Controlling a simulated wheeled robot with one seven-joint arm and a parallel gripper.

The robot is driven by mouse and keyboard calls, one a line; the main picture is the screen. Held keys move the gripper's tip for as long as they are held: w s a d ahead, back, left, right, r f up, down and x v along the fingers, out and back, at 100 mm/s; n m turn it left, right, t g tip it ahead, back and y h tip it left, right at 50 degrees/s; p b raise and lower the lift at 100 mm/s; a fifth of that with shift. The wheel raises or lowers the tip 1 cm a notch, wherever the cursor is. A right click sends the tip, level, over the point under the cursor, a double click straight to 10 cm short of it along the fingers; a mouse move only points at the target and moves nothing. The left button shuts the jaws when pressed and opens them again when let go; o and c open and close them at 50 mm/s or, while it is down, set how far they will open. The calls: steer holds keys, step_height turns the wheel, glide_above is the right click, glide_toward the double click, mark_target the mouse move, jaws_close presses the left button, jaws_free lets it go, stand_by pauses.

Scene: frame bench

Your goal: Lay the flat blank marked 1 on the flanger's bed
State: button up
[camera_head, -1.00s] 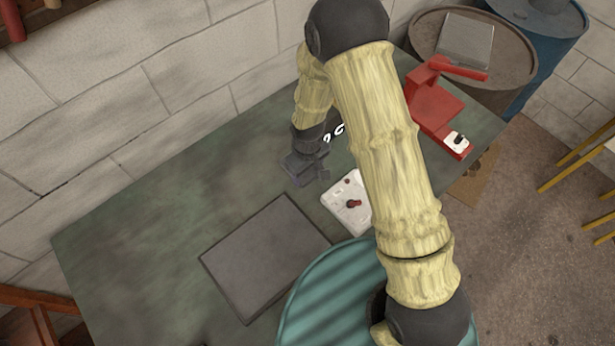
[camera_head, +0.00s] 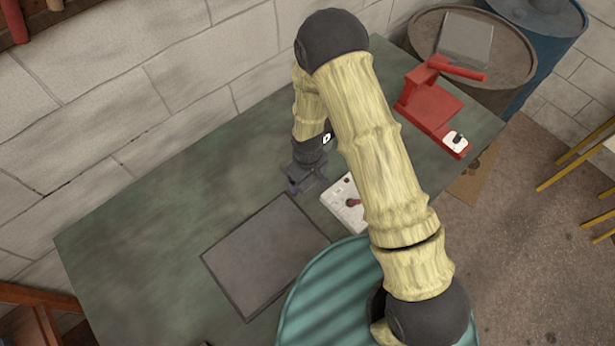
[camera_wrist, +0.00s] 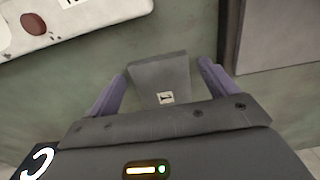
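The flat blank marked 1 shows in the wrist view as a small grey plate (camera_wrist: 160,74) with a white label reading 1. My gripper (camera_wrist: 163,71) is open, with one purple finger to either side of the blank and a visible gap on each side. In the head view my gripper (camera_head: 306,184) is low over the green bench, and I cannot make out the blank there. A red machine with a lever, apparently the flanger (camera_head: 430,103), stands at the bench's right end. Its bed is low and red, with nothing seen lying on it.
A white panel with a red knob (camera_head: 345,200) lies right of my gripper, partly hidden by my arm. A dark flat sheet (camera_head: 265,255) lies in front on the green bench (camera_head: 140,230). A grey plate (camera_head: 466,40) rests on a barrel beyond. The bench's left side is clear.

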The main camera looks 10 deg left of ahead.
mark_target(308, 181)
step_height(308, 181, up, 12)
steer(key=b, duration=0.3)
steer(key=shift+r, duration=0.2)
stand_by(0.6)
stand_by(0.5)
steer(key=s+d+r+m+t, duration=0.1)
steer(key=s+d+r+m, duration=0.1)
steer(key=d, duration=0.5)
steer(key=s+d+r+m, duration=0.2)
steer(key=d+r+m, duration=0.2)
steer(key=d+r, duration=0.2)
steer(key=s+d+r+m+t, duration=0.1)
steer(key=d+r+m, duration=0.3)
steer(key=d, duration=0.5)
steer(key=shift+s+d+r+t, duration=0.25)
steer(key=shift+s+t, duration=0.05)
steer(key=shift+s, duration=0.5)
steer(key=shift+o, duration=0.4)
